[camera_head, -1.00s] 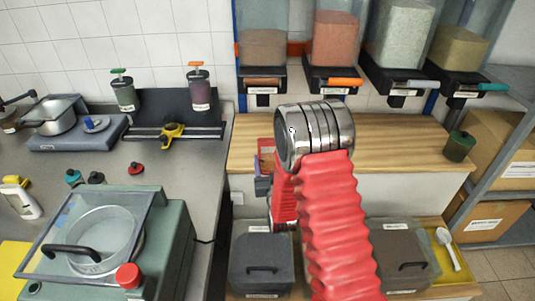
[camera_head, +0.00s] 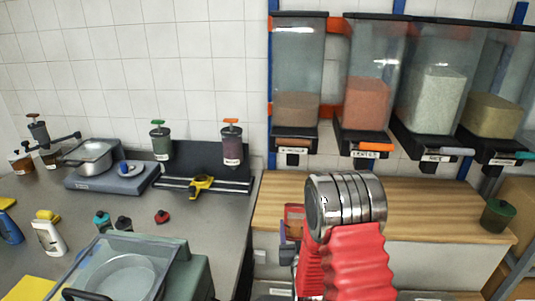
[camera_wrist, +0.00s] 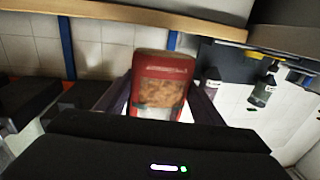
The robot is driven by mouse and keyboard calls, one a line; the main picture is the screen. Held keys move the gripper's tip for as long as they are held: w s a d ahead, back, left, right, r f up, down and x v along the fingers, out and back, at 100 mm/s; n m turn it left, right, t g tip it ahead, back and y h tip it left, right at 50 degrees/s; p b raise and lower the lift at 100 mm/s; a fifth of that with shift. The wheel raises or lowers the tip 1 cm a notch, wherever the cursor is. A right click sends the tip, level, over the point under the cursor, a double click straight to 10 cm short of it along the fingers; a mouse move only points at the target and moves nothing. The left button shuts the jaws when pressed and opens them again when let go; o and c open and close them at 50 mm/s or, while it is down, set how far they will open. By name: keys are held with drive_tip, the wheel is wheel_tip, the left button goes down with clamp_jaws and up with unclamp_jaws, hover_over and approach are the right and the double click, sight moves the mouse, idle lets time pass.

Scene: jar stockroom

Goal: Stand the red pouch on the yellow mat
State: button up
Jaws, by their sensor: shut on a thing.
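The red pouch (camera_wrist: 160,82) has a clear window showing brown contents and a white label. In the wrist view it is between the two fingers of my gripper (camera_wrist: 160,100), which is shut on it. A flat yellow surface (camera_head: 30,289), likely the yellow mat, shows at the lower left edge of the head view, partly cut off.
Bottles (camera_head: 48,234) and small caps stand on the grey counter (camera_head: 185,215). Hanging dispensers (camera_head: 297,80) line the wall above the wooden counter (camera_head: 275,195). A green jar (camera_head: 497,215) stands at its right end.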

drive_tip(key=shift+n+y, duration=0.3)
drive_tip(key=shift+y, duration=0.2)
drive_tip(key=s+r, duration=0.1)
drive_tip(key=s, duration=0.1)
drive_tip(key=s+r, duration=0.2)
drive_tip(key=shift+a+r, duration=0.2)
drive_tip(key=s+r, duration=0.2)
drive_tip(key=r, duration=0.3)
drive_tip(key=shift+s+d+r, duration=0.2)
drive_tip(key=shift+s+r, duration=0.05)
drive_tip(key=shift+s, duration=0.15)
drive_tip(key=shift+d+r, duration=0.15)
drive_tip(key=shift+r, duration=0.55)
drive_tip(key=shift+r, duration=0.1)
drive_tip(key=shift+r, duration=0.1)
approach(296, 224)
drive_tip(key=shift+w+d+r, duration=0.25)
drive_tip(key=shift+d+r, duration=0.05)
drive_tip(key=shift+s, duration=0.1)
